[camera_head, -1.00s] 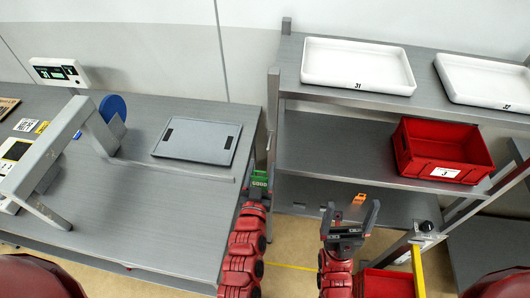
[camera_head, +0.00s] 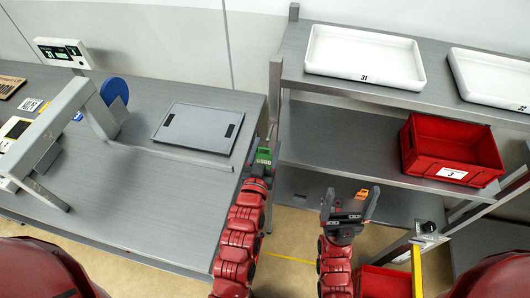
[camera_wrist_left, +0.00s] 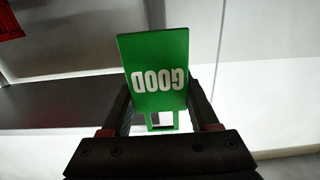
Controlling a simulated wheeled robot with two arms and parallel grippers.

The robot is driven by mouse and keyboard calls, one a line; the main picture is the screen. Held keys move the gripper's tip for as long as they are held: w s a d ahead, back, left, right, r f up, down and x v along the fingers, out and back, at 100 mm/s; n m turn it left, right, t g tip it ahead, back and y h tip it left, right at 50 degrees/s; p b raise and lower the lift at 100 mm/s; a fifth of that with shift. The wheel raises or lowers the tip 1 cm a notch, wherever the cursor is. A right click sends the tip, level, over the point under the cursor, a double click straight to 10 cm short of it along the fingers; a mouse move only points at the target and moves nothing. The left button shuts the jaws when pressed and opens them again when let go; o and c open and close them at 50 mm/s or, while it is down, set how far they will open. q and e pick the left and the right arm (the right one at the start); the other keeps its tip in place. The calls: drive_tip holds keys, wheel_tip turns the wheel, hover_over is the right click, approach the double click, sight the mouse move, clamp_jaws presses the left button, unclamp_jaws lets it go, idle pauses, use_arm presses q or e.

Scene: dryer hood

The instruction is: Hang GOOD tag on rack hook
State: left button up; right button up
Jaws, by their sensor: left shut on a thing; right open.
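The green GOOD tag (camera_head: 264,156) is held upright in my left gripper (camera_head: 259,170), beside the rack's left post. In the left wrist view the tag (camera_wrist_left: 155,70) sits between the fingers with its lettering upside down, and a slotted green end shows below it. My right gripper (camera_head: 348,208) is open, with nothing seen between its fingers, in front of the lower shelf. An orange tag-like piece (camera_head: 362,195) shows just behind the right gripper; I cannot tell what holds it. I cannot make out the rack hook.
The rack (camera_head: 273,95) carries white trays (camera_head: 365,58) on top and a red bin (camera_head: 450,150) on the middle shelf. The workbench (camera_head: 110,190) at left holds a grey flat panel (camera_head: 198,133) and a grey arch (camera_head: 60,125). A yellow post (camera_head: 417,270) stands at lower right.

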sight(271, 131)
use_arm(q)
drive_tip(key=shift+w+d+b, duration=0.2)
drive_tip(key=shift+w, duration=0.85)
drive_tip(key=shift+w+d+b, duration=0.15)
drive_tip(key=shift+w+d, duration=0.05)
drive_tip(key=shift+w, duration=0.8)
drive_tip(key=shift+w+d+b, duration=0.2)
drive_tip(key=shift+w, duration=0.85)
drive_tip(key=shift+w+d+f+b, duration=0.15)
drive_tip(key=shift+w+f+b, duration=0.5)
drive_tip(key=shift+b, duration=0.15)
drive_tip(key=o, duration=1.4)
drive_tip(key=shift+s, duration=0.1)
